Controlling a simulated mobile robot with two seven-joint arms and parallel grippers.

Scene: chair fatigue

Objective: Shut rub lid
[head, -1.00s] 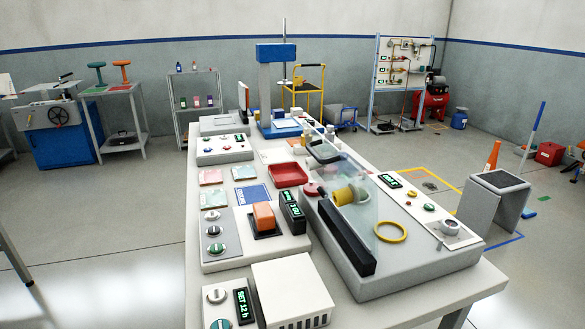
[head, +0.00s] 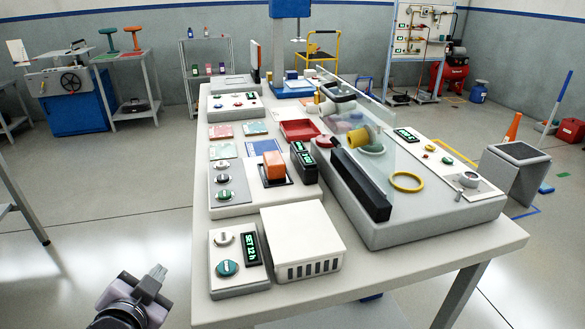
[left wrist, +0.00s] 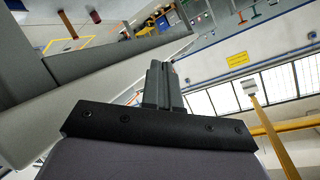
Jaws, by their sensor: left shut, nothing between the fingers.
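The rub tester (head: 420,225) is a grey machine on the right part of the bench. Its clear lid (head: 385,130) is raised and tilted, standing along the machine behind a long black bar (head: 360,185). A yellow cylinder (head: 357,137) and a yellow ring (head: 407,181) show at the machine's bed, the cylinder partly seen through or beside the lid. My left gripper (head: 157,273) is at the bottom left, off the bench's left side and well apart from the lid. Its fingers (left wrist: 164,85) are together and empty in the left wrist view. My right gripper is not in view.
A white vented box (head: 302,243) and a dial box (head: 238,262) stand at the bench's near left edge. An orange block (head: 274,165), displays and a red tray (head: 299,130) lie left of the tester.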

